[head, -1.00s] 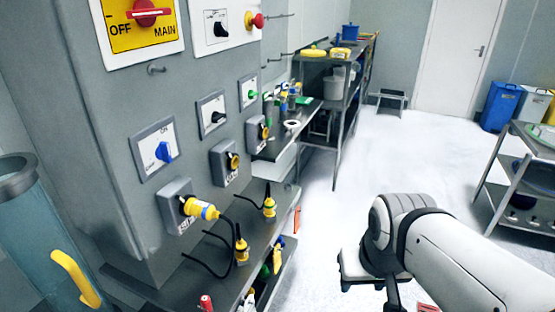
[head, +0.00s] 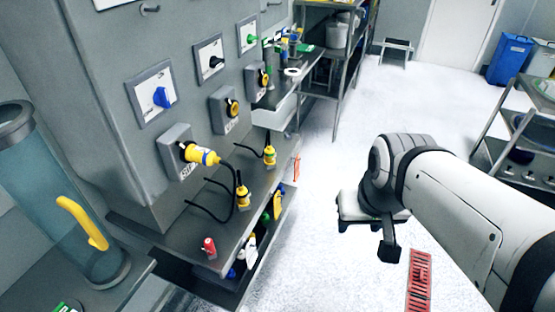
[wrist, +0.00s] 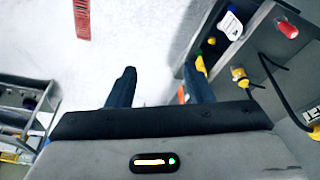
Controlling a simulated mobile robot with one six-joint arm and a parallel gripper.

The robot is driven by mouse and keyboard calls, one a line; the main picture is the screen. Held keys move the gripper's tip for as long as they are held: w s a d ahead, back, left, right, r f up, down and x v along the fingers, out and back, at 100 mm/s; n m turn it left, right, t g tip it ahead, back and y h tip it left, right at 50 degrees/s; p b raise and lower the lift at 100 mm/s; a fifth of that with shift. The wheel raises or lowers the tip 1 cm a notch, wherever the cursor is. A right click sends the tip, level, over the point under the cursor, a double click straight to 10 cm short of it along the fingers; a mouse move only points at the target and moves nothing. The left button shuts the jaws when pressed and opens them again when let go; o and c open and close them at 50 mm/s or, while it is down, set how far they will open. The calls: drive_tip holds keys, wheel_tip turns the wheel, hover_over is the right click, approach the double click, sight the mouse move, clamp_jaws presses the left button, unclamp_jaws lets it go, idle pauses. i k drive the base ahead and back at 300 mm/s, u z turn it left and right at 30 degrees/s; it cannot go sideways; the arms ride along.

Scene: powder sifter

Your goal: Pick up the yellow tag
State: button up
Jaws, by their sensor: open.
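I cannot make out a yellow tag for certain. A small yellow piece (head: 279,198) shows among items on the low shelf under the panel's ledge, and a yellow piece (wrist: 211,41) shows in the wrist view; neither is clear enough to name. My gripper (wrist: 162,80) is open, with two dark fingers apart and nothing between them. In the head view it hangs over the white floor, right of the shelf and well apart from it.
A grey panel (head: 110,130) with switches and yellow plugs (head: 200,154) stands left. A red item (head: 209,248) stands on the ledge (head: 170,235), near black cables. A clear cylinder (head: 50,200) is far left. A red floor label (head: 419,280) lies right. The middle floor is clear.

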sight(276, 201)
drive_tip(key=u, duration=2.7)
drive_tip(key=k, duration=1.3)
drive_tip(key=z, duration=1.05)
drive_tip(key=i, duration=1)
drive_tip(key=z, duration=0.05)
